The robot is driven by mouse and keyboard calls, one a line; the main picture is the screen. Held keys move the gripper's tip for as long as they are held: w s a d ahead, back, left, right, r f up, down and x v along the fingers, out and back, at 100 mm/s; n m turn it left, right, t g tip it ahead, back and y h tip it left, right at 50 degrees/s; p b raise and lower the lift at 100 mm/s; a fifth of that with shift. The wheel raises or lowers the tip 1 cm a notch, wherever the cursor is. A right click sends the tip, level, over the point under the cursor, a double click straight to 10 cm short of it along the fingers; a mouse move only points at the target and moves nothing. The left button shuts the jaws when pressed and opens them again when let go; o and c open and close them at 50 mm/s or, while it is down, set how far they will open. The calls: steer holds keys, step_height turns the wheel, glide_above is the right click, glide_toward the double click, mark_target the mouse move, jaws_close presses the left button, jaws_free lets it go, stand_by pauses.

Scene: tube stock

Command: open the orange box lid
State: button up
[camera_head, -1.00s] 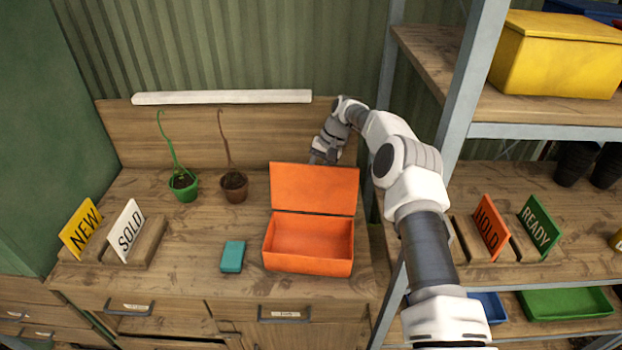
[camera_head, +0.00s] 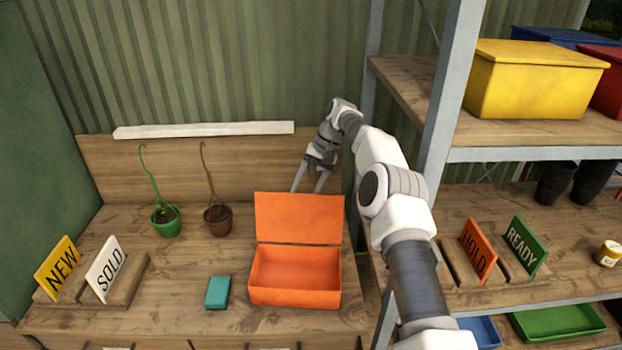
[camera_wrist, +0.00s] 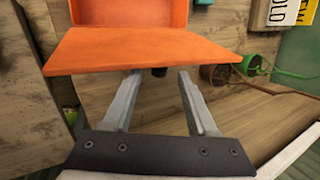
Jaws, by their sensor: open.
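The orange box (camera_head: 294,278) stands on the wooden bench with its lid (camera_head: 299,218) raised at the back, and its empty inside shows. The lid also shows in the wrist view (camera_wrist: 150,48), with part of the box beyond it. My gripper (camera_head: 308,190) is above and behind the lid's top edge, near the back board. Its two fingers are apart with nothing between them in the wrist view (camera_wrist: 160,78). The fingertips are close to the lid's edge; whether they touch it I cannot tell.
A teal block (camera_head: 217,292) lies left of the box. A green pot (camera_head: 166,224) and a brown pot (camera_head: 217,222) with hooked stems stand at the back. Signs stand at the left. A shelf post (camera_head: 447,110) rises at the right, close to my arm.

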steer(key=shift+p+v, duration=0.95)
steer(key=shift+v, duration=1.3)
steer(key=shift+r, duration=0.1)
steer(key=s+a+r+n+t+h+b, duration=0.15)
steer(key=s+r, duration=0.35)
steer(key=r, duration=0.8)
steer(key=s+d+r+t+h+b, duration=0.1)
steer(key=s+d+r, duration=0.1)
steer(key=s+r, duration=0.3)
steer(key=s+d+r+t+h, duration=0.1)
steer(key=s+r, duration=0.2)
steer(key=s, duration=0.4)
steer(key=s+d+f+t+b, duration=0.1)
steer(key=s+d+f, duration=0.3)
steer(key=s, duration=0.9)
steer(key=s+d+f+t+h+b, duration=0.1)
steer(key=s+d+f, duration=0.3)
steer(key=s, duration=1)
steer(key=shift+d+f+t, duration=0.3)
steer(key=shift+f+t, duration=0.35)
steer(key=shift+t, duration=0.2)
steer(key=shift+c, duration=0.6)
